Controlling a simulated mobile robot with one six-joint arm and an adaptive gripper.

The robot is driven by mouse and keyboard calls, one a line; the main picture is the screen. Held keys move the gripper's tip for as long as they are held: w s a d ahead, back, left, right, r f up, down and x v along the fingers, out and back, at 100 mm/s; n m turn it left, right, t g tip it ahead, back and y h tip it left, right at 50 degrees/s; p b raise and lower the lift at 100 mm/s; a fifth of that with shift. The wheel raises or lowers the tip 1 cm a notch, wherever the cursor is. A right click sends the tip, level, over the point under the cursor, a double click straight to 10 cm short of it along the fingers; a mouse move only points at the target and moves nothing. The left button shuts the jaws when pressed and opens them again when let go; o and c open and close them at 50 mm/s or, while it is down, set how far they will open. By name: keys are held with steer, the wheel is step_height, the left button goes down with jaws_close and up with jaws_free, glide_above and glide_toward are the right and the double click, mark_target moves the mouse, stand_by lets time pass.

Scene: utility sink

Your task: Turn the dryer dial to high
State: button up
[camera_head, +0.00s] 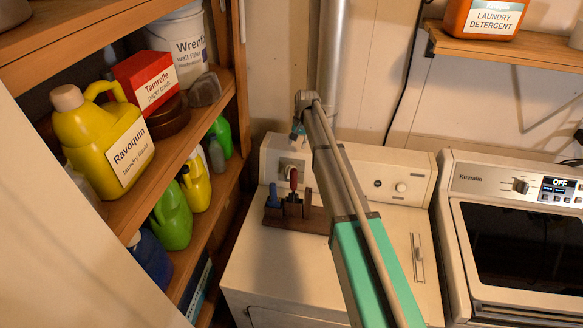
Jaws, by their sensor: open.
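A white machine with a dark window (517,243) stands at the right, marked Kuvatin. Its dark dial (520,186) sits on the front panel beside a display (559,185) reading OFF. A second white machine (375,240) stands left of it, with a small round knob (401,187) and a larger dial (292,168) on its back panel. My arm reaches across this machine from the bottom. My gripper (298,134) is small at the arm's far end, above the larger dial and well left of the Kuvatin dial. It is open; its fingers are hard to make out. I see nothing held.
A wooden rack (285,219) with blue and red-handled tools stands on the left machine's top. Shelves (185,165) with jugs, a red box and a white bucket line the left. A wall shelf (505,50) holds an orange detergent container. The space before the Kuvatin panel looks clear.

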mark_target(291, 167)
steer(key=shift+f, duration=0.15)
steer(key=f+b, duration=0.4)
steer(key=a+f+b, duration=0.1)
steer(key=f+b, duration=0.4)
steer(key=a+f+b, duration=0.1)
steer(key=f+b, duration=0.3)
steer(key=shift+w+a+f+b, duration=0.1)
steer(key=shift+w+f+b, duration=0.05)
steer(key=shift+w+b, duration=0.15)
stand_by(0.7)
